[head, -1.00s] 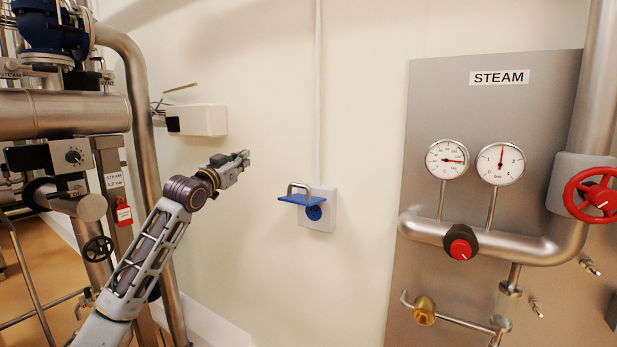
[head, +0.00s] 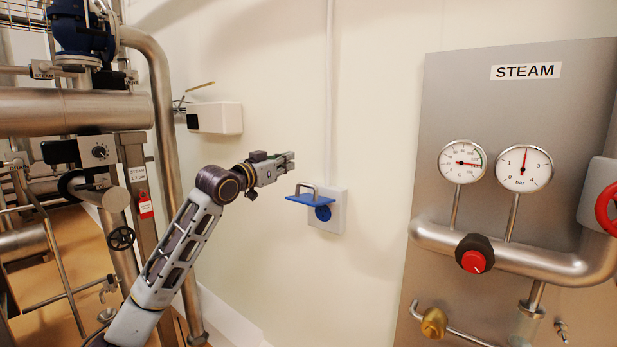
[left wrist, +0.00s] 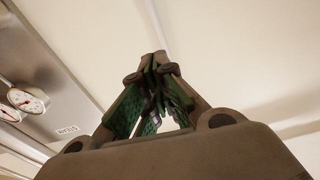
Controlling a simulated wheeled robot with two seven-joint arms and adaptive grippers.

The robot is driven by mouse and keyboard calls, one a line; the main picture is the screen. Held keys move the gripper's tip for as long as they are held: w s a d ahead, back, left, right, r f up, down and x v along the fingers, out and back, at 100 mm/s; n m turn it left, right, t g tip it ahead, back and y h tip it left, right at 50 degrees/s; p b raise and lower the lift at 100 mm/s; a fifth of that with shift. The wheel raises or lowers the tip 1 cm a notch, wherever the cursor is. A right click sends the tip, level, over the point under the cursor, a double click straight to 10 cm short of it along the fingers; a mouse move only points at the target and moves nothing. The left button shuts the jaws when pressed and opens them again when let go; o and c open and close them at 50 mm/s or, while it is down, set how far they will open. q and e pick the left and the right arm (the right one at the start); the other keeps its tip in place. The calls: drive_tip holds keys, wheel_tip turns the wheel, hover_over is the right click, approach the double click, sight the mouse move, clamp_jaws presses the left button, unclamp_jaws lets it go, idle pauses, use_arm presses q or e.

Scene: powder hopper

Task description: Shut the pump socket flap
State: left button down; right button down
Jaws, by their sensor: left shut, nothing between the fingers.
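The pump socket (head: 335,222) is a pale box on the wall with a round blue face. Its blue flap (head: 310,199) stands open, sticking out from the box about level, with a metal loop handle (head: 305,187) on top. My left gripper (head: 290,160) is shut and empty, up and to the left of the flap and apart from it in the head view. In the left wrist view its fingers (left wrist: 158,62) meet at the tips, with bare wall beyond them. The socket does not show in the left wrist view. My right gripper is not in view.
A steel steam panel (head: 440,130) with two gauges, a pipe and a red-capped knob (head: 474,254) stands on the right. A white wall box (head: 218,117) and steel pipework (head: 162,110) are on the left. The wall around the socket is clear.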

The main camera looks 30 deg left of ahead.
use_arm(q)
drive_tip(key=shift+a+f+n+g, duration=0.1)
drive_tip(key=shift+f+n+g, duration=0.3)
drive_tip(key=shift+f, duration=0.5)
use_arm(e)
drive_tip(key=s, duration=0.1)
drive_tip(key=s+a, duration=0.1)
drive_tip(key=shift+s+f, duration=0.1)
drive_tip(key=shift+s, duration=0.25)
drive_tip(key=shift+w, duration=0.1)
